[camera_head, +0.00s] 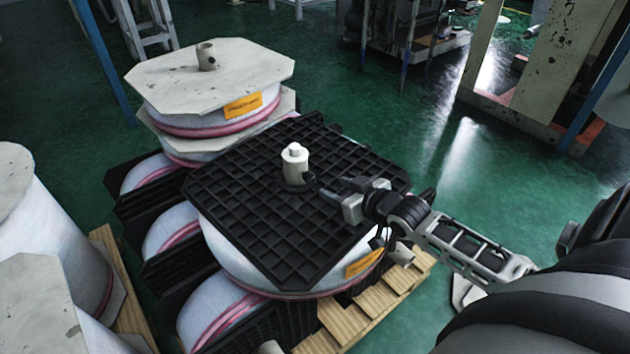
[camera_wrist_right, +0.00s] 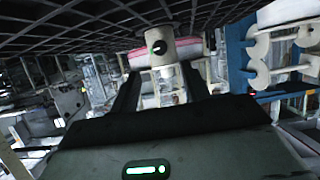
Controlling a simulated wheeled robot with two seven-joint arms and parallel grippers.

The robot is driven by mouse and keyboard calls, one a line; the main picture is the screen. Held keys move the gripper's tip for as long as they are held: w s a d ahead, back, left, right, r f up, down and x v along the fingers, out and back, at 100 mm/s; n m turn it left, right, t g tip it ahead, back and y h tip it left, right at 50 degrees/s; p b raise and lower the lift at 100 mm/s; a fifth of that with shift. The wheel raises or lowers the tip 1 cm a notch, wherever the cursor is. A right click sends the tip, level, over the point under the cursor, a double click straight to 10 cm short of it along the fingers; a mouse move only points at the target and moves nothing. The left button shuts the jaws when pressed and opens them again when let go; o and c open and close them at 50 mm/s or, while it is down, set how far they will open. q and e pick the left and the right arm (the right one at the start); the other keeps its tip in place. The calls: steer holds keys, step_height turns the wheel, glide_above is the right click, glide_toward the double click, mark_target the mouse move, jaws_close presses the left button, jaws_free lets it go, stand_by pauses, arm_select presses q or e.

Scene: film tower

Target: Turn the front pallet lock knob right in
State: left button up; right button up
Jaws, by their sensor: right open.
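The front pallet lock knob (camera_head: 294,156) is a pale, narrow cap on a wider cream post (camera_head: 294,173), upright at the middle of the black grid pallet (camera_head: 245,225). My right gripper (camera_head: 332,192) is open and empty, low over the pallet just right of the post, fingers pointing towards it. In the right wrist view, which looks upside down, the post (camera_wrist_right: 157,53) with a dark round hole and the knob (camera_wrist_right: 165,75) show between and beyond the open fingers (camera_wrist_right: 160,90). I see no contact. My left gripper is out of view.
A rear stack with a grey octagonal top (camera_head: 215,78) and a short hollow post (camera_head: 206,56) stands behind left. White film rolls (camera_head: 60,225) stand at the left. A wooden pallet (camera_head: 400,290) lies below. Green floor (camera_head: 480,190) is clear at the right.

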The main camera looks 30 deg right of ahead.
mark_target(311, 178)
steer(key=b+x, duration=0.1)
steer(key=x, duration=0.8)
